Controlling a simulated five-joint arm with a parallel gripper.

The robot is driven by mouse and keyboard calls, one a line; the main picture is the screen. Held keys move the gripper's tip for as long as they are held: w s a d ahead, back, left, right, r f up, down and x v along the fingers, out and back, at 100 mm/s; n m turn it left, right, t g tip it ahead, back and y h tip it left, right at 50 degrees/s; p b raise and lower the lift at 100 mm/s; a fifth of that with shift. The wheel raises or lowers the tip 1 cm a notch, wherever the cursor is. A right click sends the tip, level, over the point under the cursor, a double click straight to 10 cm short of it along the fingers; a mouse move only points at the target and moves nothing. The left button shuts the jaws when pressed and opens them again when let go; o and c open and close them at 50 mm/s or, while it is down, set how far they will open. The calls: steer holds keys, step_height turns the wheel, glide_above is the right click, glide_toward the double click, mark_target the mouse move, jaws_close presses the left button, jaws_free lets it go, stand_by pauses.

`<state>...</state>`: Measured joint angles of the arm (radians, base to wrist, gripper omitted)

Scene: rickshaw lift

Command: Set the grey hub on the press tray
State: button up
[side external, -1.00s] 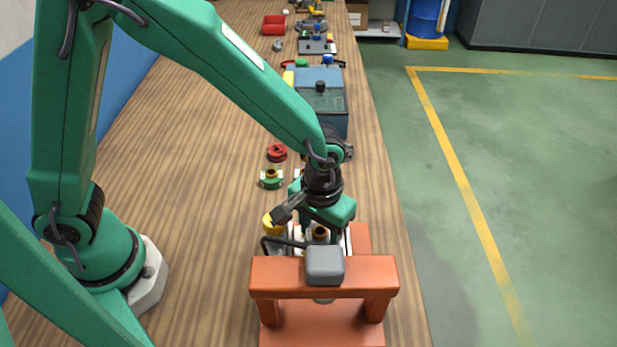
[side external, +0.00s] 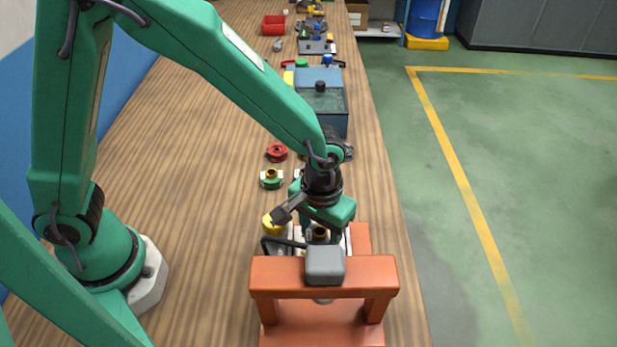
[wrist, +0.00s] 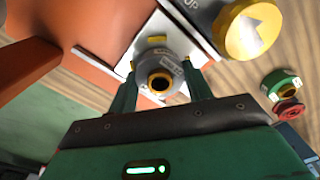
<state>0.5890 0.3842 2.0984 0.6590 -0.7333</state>
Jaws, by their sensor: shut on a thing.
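The grey hub (wrist: 172,66), with a brass-coloured bore, sits between the two green fingers of my gripper (wrist: 160,88) in the wrist view. The fingers are shut on its sides. The white press tray (wrist: 119,68) shows under and around the hub, next to the orange press (wrist: 88,30). In the side view my gripper (side external: 321,232) points down just behind the orange press frame (side external: 285,276), over the tray. The press head and frame hide much of the tray there. I cannot tell whether the hub's underside touches the tray.
A yellow-topped grey part (wrist: 253,28) stands beside the tray. A green hub (side external: 271,179) and a red part (side external: 277,152) lie farther back. A blue box (side external: 322,98) stands behind them. The bench at left is clear.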

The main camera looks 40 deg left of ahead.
steer(key=shift+f, duration=0.4)
stand_by(1.4)
steer(key=o, duration=1.2)
steer(key=shift+c, duration=0.2)
steer(key=shift+o, duration=0.4)
steer(key=shift+o, duration=0.4)
steer(key=shift+s, duration=0.1)
steer(key=shift+o, duration=1.3)
steer(key=shift+a+f, duration=0.1)
steer(key=shift+r, duration=0.2)
steer(key=shift+r, duration=3.45)
